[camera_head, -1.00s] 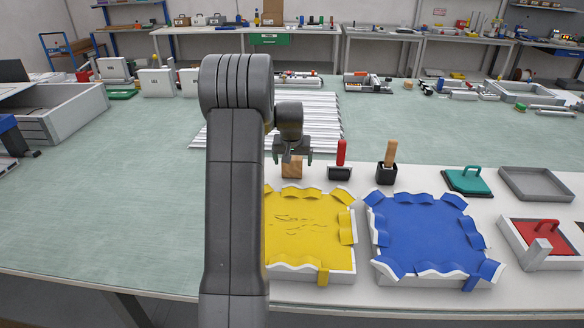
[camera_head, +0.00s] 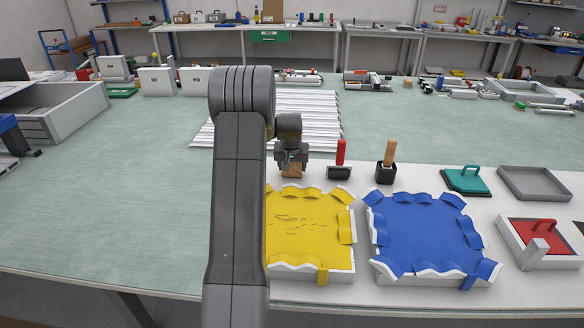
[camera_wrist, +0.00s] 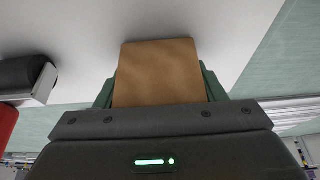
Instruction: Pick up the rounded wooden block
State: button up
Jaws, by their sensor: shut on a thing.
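The wooden block (camera_head: 291,171) stands on the white board behind the yellow tray (camera_head: 349,263). In the wrist view the block (camera_wrist: 160,72) shows its brown face between the two green fingers. My gripper (camera_head: 291,163) is over the block from above, with its fingers at the block's sides. It is shut on the block, also in the wrist view (camera_wrist: 160,95). The block's lower edge is close to the board; I cannot tell whether it touches.
A red-handled tool (camera_head: 340,158) and a wooden-handled tool (camera_head: 388,160) stand to the right of the block. A blue-lined tray (camera_head: 425,235) lies in front. A ribbed pale panel (camera_head: 312,118) lies behind. The green tabletop (camera_head: 130,180) to the left is clear.

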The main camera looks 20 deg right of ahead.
notch_tip(320, 180, up, 10)
jog(key=shift+b, duration=0.55)
